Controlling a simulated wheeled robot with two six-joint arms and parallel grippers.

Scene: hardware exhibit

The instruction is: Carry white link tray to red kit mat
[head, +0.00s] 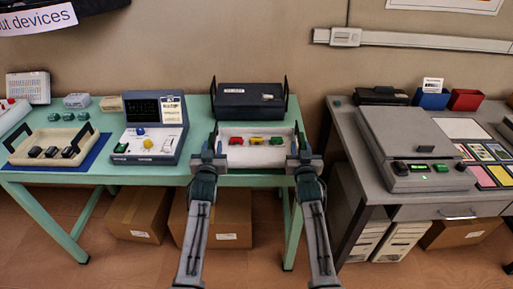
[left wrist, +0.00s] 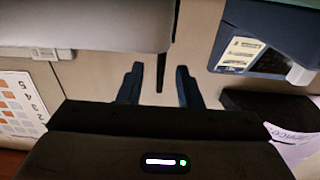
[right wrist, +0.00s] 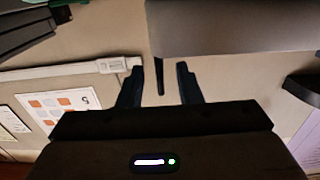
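The white link tray (head: 233,151) stands near the front edge of the green table, with red, yellow and green pieces in a row inside. Black upright handles rise at its two ends. My left gripper (head: 211,148) is at its left end and my right gripper (head: 300,149) at its right end. In the left wrist view my gripper's fingers (left wrist: 159,72) stand apart on either side of a thin dark upright, with gaps. The right wrist view shows my other fingers (right wrist: 159,70) likewise apart around a thin dark piece. I cannot make out a red kit mat.
A dark blue case (head: 249,101) stands right behind the tray. A console (head: 150,128) is to its left, then a cream tray (head: 25,156) on a blue mat (head: 96,155). A grey desk with a large flat device (head: 398,133) and coloured cards is at right, across a gap.

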